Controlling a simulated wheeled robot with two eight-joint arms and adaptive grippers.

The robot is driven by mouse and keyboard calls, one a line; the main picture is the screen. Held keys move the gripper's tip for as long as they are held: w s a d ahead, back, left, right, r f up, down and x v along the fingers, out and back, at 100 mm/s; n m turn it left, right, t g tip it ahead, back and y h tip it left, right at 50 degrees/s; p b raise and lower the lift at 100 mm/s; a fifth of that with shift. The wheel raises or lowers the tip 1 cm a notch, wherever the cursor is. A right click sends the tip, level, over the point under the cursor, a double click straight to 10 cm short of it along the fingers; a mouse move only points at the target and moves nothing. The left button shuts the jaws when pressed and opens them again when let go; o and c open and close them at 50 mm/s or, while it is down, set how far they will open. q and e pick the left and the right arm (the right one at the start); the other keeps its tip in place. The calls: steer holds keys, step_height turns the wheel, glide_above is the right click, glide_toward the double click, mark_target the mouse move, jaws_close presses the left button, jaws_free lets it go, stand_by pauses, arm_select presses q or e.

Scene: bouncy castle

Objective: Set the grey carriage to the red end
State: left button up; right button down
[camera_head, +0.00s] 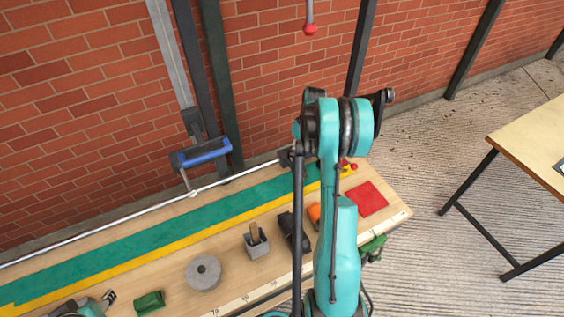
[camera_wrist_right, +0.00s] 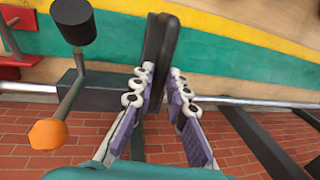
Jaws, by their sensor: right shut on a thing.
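The grey carriage (camera_wrist_right: 98,97) shows in the right wrist view as a dark grey block on a thin metal rod (camera_wrist_right: 30,88). Red end parts (camera_wrist_right: 18,58) lie at the far left of that view, apart from the block. In the head view the rod (camera_head: 215,185) runs along the bench, and my right arm hides the carriage. My left gripper (camera_head: 110,297) is small at the lower left, its jaws unclear.
The bench (camera_head: 120,280) carries a grey disc (camera_head: 204,273), a green block (camera_head: 149,302), a grey holder (camera_head: 257,246) and a red square (camera_head: 367,198). A blue-handled clamp (camera_head: 203,153) stands behind the rod. A black-knobbed lever (camera_wrist_right: 73,22) is beside the carriage.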

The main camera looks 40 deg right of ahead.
steer(key=shift+s+d, duration=0.25)
steer(key=shift+d, duration=0.7)
steer(key=shift+r, duration=0.1)
steer(key=c, duration=1.5)
jaws_free()
steer(key=shift+d, duration=0.1)
steer(key=shift+s+d, duration=0.1)
steer(key=r, duration=0.4)
steer(key=d+r, duration=0.1)
steer(key=r, duration=0.2)
steer(key=d+r, duration=0.1)
steer(key=r, duration=0.3)
steer(key=shift+s+d+r, duration=0.1)
steer(key=shift+s+r, duration=0.15)
steer(key=shift+r, duration=0.1)
